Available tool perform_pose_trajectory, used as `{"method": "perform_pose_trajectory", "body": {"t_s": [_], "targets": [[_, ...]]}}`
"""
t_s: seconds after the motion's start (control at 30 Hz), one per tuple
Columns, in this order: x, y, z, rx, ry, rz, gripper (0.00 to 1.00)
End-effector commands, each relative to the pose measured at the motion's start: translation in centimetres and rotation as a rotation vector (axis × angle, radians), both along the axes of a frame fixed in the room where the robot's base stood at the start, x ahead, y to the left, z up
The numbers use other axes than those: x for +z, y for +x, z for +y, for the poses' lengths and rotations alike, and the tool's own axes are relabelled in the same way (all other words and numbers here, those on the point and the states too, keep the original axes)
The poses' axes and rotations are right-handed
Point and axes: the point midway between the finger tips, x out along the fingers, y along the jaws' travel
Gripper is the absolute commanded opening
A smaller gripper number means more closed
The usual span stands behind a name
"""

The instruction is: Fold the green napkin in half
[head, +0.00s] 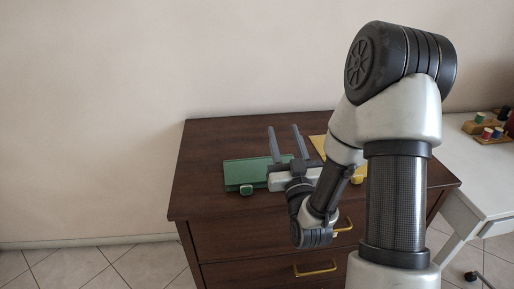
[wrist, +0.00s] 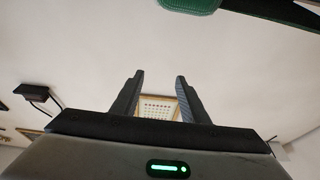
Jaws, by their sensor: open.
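The green napkin (head: 246,171) lies on the dark wooden dresser as a flat rectangle, with a darker band along its front edge. I cannot tell its layers. Its right end is partly hidden by my gripper (head: 283,128), which is open and empty, its fingers pointing up and away in front of the wall. In the wrist view my gripper (wrist: 160,75) shows two separated fingers with nothing between them. A green textured edge (wrist: 192,5) enters at the top of that view; I cannot tell for sure whether it is the napkin.
The dresser top (head: 215,140) is bare left of and behind the napkin. A small green item (head: 246,189) sits at the napkin's front edge. A yellow cloth (head: 320,145) and a small yellow item (head: 357,179) lie partly behind my arm. A white table (head: 470,170) with spools stands at right.

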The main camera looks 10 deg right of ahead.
Motion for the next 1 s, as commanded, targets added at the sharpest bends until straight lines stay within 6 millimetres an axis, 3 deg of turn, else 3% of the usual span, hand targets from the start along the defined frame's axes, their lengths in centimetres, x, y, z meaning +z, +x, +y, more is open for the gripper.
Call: {"method": "perform_pose_trajectory", "body": {"t_s": [0.23,0.5,0.8,1.0], "targets": [[3.2,-1.1,-0.1,-0.001,-0.001,-0.002,0.41],[5.3,-1.8,0.0,0.000,0.001,0.003,0.41],[7.1,-2.6,-0.1,0.000,0.000,0.003,0.41],[7.1,-2.9,-0.1,0.000,0.000,0.001,0.41]]}}
